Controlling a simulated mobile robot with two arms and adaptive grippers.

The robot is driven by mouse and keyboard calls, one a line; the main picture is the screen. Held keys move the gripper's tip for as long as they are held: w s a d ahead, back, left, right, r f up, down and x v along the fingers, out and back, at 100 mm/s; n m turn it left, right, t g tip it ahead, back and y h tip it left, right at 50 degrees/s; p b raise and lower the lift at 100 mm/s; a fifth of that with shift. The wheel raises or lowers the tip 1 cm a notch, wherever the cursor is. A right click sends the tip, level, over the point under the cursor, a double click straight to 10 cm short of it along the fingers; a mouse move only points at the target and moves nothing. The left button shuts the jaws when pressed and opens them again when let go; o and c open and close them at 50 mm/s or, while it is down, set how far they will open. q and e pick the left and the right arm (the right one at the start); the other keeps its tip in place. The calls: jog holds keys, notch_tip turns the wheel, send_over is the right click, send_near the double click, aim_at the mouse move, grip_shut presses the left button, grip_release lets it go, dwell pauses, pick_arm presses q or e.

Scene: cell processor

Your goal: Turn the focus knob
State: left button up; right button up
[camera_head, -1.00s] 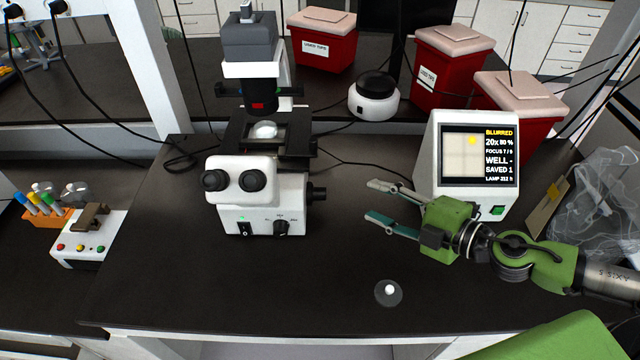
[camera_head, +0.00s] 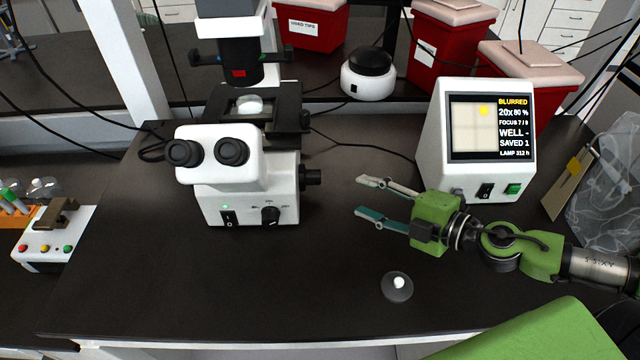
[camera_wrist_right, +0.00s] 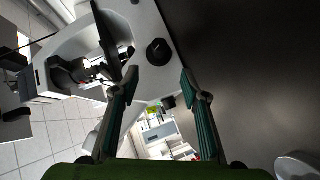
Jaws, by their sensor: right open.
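The focus knob (camera_head: 312,178) is a black cylinder on the right side of the white microscope (camera_head: 230,170). In the right wrist view the round knob (camera_wrist_right: 159,51) faces me, just beyond the fingertips. My right gripper (camera_head: 360,196) is open and empty, a short gap to the right of the knob. In the wrist view its two fingers (camera_wrist_right: 158,74) are spread either side of the knob's line, not touching it. The monitor (camera_head: 490,125) reads BLURRED, with a focus line that looks like 7 / 9. My left gripper is not in view.
A white device with a black top (camera_head: 368,82) and red bins (camera_head: 310,25) stand behind. A rack device (camera_head: 45,245) is at left. The bench front is mostly clear.

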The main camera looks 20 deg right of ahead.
aim_at(320, 179)
jog(key=shift+w+a+r, duration=0.1)
jog(key=shift+w+r, duration=0.05)
jog(key=shift+w, duration=0.1)
jog(key=shift+p+x, duration=0.65)
jog(key=shift+x, duration=0.4)
jog(key=shift+p+x, duration=1)
jog(key=shift+x, duration=0.25)
jog(key=p+x, duration=0.3)
jog(key=x, duration=0.4)
jog(key=shift+w+a, duration=0.25)
jog(key=shift+w+a+f, duration=0.25)
jog(key=shift+w+f, duration=0.1)
